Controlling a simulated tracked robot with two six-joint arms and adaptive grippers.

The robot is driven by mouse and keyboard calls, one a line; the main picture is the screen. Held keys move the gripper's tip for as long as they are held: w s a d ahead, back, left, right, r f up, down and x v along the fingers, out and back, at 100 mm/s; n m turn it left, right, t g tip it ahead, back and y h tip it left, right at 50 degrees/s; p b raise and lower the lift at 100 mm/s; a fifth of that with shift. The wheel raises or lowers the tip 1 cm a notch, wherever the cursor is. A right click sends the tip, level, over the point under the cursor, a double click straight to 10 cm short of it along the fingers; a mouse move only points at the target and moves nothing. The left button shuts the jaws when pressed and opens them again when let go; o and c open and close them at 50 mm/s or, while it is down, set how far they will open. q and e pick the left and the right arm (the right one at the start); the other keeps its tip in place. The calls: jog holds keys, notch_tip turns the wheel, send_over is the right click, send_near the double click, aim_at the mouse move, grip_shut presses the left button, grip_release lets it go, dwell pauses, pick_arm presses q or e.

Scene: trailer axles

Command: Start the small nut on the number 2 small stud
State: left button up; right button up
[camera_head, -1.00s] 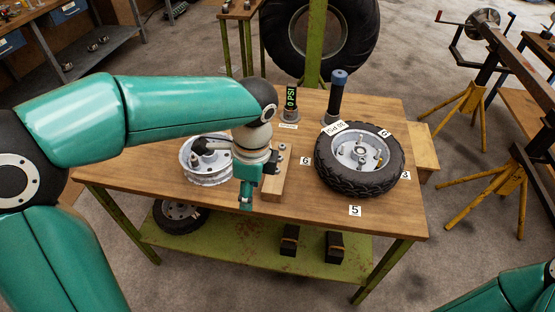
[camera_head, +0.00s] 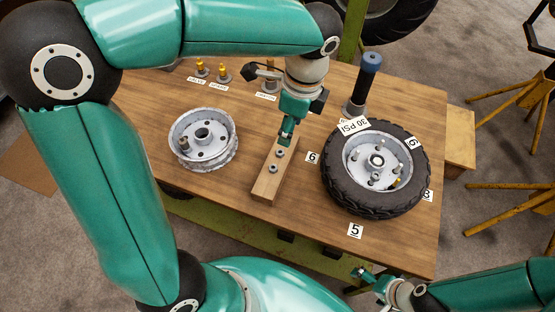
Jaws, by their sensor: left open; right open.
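A wooden block (camera_head: 263,190) stands near the middle of the table with small nuts on its top, one nearer (camera_head: 273,168) and one farther (camera_head: 280,154). My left gripper (camera_head: 286,138) points down at the far end of the block, open; nothing shows between its fingers. My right gripper (camera_head: 364,275) is open and empty by the table's front right edge. A tyred wheel (camera_head: 341,187) lies flat on the right, with several studs (camera_head: 373,177) inside its rim. A bare white rim (camera_head: 215,165) lies on the left. I cannot tell which stud is number 2.
Small yellow-topped parts (camera_head: 223,72) stand at the back left.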

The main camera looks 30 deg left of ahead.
pick_arm(q)
send_over(273, 167)
jog(key=d, duration=0.1)
jog(key=f, duration=1)
jog(key=shift+w+d+f, duration=0.2)
jog(key=shift+w+f, duration=0.15)
jog(key=shift+f, duration=0.05)
jog(key=f, duration=0.3)
jog(key=a+f, duration=0.1)
jog(key=shift+s+f, duration=0.2)
jog(key=shift+s, duration=0.2)
jog(key=shift+f, duration=0.45)
grip_shut()
